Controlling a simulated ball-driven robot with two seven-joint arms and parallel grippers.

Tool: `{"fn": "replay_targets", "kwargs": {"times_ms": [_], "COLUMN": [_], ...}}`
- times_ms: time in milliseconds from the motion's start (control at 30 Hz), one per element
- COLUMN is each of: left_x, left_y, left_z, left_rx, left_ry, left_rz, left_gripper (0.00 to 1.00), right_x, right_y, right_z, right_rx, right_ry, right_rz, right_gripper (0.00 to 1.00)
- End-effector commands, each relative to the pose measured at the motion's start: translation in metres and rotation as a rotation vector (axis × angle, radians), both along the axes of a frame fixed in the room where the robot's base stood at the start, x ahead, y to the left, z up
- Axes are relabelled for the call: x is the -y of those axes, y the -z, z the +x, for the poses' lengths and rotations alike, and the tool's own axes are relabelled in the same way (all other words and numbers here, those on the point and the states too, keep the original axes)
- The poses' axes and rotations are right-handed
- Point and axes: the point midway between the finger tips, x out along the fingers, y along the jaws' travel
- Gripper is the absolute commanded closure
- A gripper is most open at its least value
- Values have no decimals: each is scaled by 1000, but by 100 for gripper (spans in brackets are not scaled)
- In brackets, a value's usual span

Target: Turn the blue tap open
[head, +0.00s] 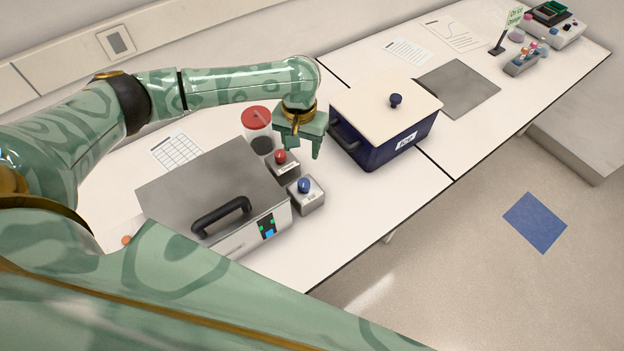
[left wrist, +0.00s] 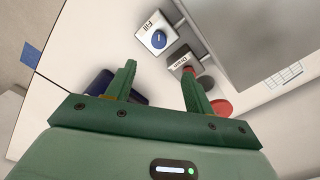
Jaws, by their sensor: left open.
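The blue tap (head: 304,186) is a round blue knob on a small grey block at the front right of the grey lidded bath (head: 215,195). In the left wrist view the blue tap (left wrist: 159,39) sits on a block labelled "Fill". A red tap (head: 280,157) on a like block labelled "Drain" is just behind it. My left gripper (head: 302,150) points down above the bench, behind the blue tap and near the red one, touching neither as far as I can tell. It is open and empty; its fingers (left wrist: 160,75) show apart in the left wrist view.
A dark blue ice box (head: 385,140) with a cream lid stands right of the gripper. A red-lidded container (head: 257,119) stands behind the red tap. Bare bench (head: 350,215) lies right of the blue tap, up to the front edge.

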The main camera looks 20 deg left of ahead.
Motion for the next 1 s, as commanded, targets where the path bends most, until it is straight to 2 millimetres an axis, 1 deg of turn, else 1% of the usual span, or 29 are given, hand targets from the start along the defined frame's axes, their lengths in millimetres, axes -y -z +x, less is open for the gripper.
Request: {"fn": "replay_targets", "kwargs": {"times_ms": [67,167,267,500,633,700,800,1000], "left_x": [0,1,1,1,1,1,1,1], "left_y": [6,21,44,108,135,146,157,163], "left_z": [0,0,-1,0,0,0,0,0], "left_rx": [-1,-3,-4,-3,-3,-2,-2,1], "left_ry": [-24,-26,-26,-24,-24,-24,-24,-23], "left_rz": [-1,-2,-2,-1,-3,-3,-2,-3], "left_gripper": [47,47,47,47,47,47,47,47], "right_x": [-1,-2,-2,-4,-5,-6,-5,-5], "right_y": [3,9,18,44,55,59,63,65], "right_z": [0,-1,-2,-5,-7,-7,-8,-8], "right_rx": [0,-2,-4,-12,-16,-18,-19,-20], "right_ry": [0,1,1,1,2,2,2,2], "right_rz": [1,3,3,6,7,7,7,7], "right_gripper": [100,100,100,100,100,100,100,100]}}
